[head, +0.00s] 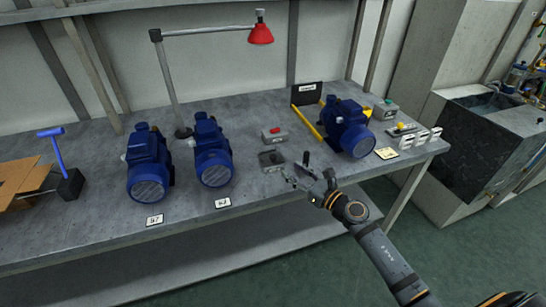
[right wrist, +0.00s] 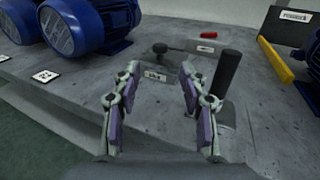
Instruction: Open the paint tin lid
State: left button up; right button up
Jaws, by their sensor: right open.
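No paint tin or paint tin lid can be made out in either view. My right gripper (head: 300,176) is over the front part of the grey bench, left of the right-hand blue pump. In the right wrist view my right gripper (right wrist: 159,68) has its two fingers spread apart with nothing held between them. Beyond the fingertips is a small grey labelled box (right wrist: 157,76) on the bench; I cannot tell whether the fingers touch it. My left gripper is not in view.
The grey bench (head: 95,225) carries blue pumps at left (head: 148,165), middle (head: 211,150) and right (head: 350,130). A red-button box (head: 274,135) sits behind my right gripper. A black upright handle (right wrist: 227,72) stands right of the fingers. A red lamp (head: 260,34) hangs above.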

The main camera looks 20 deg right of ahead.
aim_at(275, 158)
jog(key=p+x, duration=0.1)
jog(key=x, duration=0.9)
jog(key=shift+w+a, duration=0.1)
jog(key=shift+w, duration=0.15)
grip_shut()
